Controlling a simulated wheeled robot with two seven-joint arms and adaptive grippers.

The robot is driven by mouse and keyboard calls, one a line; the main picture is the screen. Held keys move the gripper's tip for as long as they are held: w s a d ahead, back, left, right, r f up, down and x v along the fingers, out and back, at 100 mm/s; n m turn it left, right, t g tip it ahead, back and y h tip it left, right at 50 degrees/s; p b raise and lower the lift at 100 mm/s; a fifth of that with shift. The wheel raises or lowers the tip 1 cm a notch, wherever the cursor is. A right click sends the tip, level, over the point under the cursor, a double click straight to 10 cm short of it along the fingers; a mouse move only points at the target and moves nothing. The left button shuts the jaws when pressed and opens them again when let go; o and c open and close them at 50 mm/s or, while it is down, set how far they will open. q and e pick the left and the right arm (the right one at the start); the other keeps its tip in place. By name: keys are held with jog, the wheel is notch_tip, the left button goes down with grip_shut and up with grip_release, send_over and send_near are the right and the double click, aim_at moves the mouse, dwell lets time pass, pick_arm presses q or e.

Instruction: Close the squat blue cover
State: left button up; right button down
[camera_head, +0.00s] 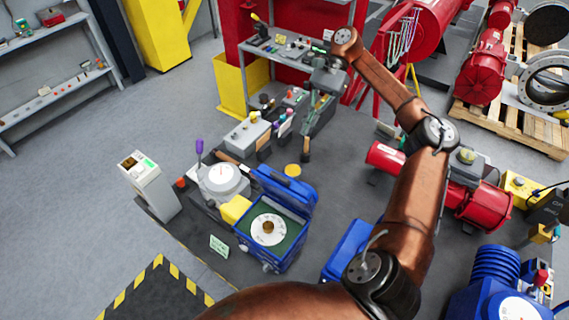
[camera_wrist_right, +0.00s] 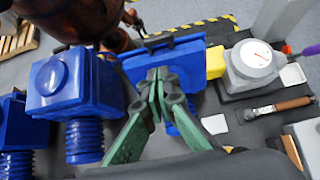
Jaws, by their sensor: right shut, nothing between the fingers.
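The blue box (camera_head: 262,250) stands on the dark bench with its lid (camera_head: 290,189) raised, its open inside showing a white round dial. In the right wrist view the blue lid (camera_wrist_right: 190,58) is seen from behind, beyond the fingertips. My right gripper (camera_head: 307,122) is shut and empty, above the bench and apart from the box in the head view. Its green fingers (camera_wrist_right: 156,72) overlap the lid in the wrist view; I cannot tell whether they touch. My left gripper is not in view.
A yellow block (camera_head: 235,209) and a round white gauge (camera_head: 221,178) stand left of the box. A red cylinder (camera_head: 384,157) lies to the right. Blue units with ribbed columns (camera_wrist_right: 85,138) show left in the wrist view. A brush (camera_wrist_right: 275,109) lies right.

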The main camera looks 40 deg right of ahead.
aim_at(282, 176)
jog(key=x, duration=0.3)
jog(key=p+x, duration=0.1)
jog(key=x, duration=0.3)
jog(key=p+x, duration=0.1)
jog(key=x, duration=0.3)
jog(key=shift+s+a+r, duration=0.15)
jog(key=shift+a+r, duration=0.15)
jog(key=shift+r, duration=0.15)
jog(key=shift+s+a+f, duration=0.2)
jog(key=shift+a, duration=0.3)
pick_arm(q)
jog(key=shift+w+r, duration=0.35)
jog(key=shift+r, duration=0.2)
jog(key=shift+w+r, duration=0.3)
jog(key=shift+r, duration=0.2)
pick_arm(e)
jog(key=shift+a, duration=0.1)
jog(key=shift+f, duration=0.1)
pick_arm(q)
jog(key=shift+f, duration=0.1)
pick_arm(e)
jog(key=shift+a, duration=0.1)
